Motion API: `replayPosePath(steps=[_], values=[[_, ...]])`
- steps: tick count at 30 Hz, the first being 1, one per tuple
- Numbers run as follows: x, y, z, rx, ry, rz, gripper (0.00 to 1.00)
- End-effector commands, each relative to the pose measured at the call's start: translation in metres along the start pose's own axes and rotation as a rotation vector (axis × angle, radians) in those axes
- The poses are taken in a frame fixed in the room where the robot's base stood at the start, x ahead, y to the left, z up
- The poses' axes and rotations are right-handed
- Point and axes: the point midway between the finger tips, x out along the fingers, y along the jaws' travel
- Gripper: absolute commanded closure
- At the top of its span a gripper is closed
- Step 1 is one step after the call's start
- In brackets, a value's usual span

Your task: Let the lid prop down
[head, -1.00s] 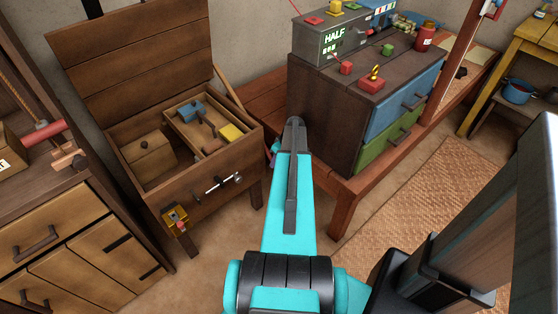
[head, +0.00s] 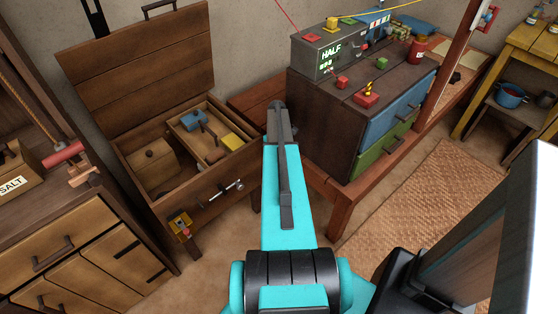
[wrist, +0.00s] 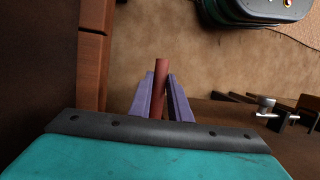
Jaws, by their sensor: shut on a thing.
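The wooden chest (head: 205,205) stands open at the left in the head view. Its lid (head: 140,75) is raised and tilts back against the wall. In the wrist view my gripper (wrist: 160,85) has its two purple fingers shut on a reddish-brown rod (wrist: 161,72). The rod could be the lid prop, but its far end and any link to the lid are hidden. I cannot make out the prop at the chest's right end in the head view. There my arm hides my gripper, to the right of the chest.
Inside the chest are a small wooden box (head: 152,165) and a tray (head: 195,155) with blue and yellow things. A metal latch (head: 222,190) sits on its front. A drawer cabinet (head: 325,125) on a red bench (head: 340,215) stands close at right.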

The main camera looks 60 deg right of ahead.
Motion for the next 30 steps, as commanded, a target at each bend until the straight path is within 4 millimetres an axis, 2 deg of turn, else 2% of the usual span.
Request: replayPosePath(steps=[18,19,22,30], values=[[-0.0047,0.0027,0.0034,0.012,-0.049,-0.007,1.00],[-0.0047,0.0027,0.0035,0.012,-0.049,-0.007,0.80],[-0.0048,0.0027,0.0037,0.012,-0.049,-0.007,0.64],[-0.0055,0.0028,0.0042,0.013,-0.049,-0.008,0.64]])
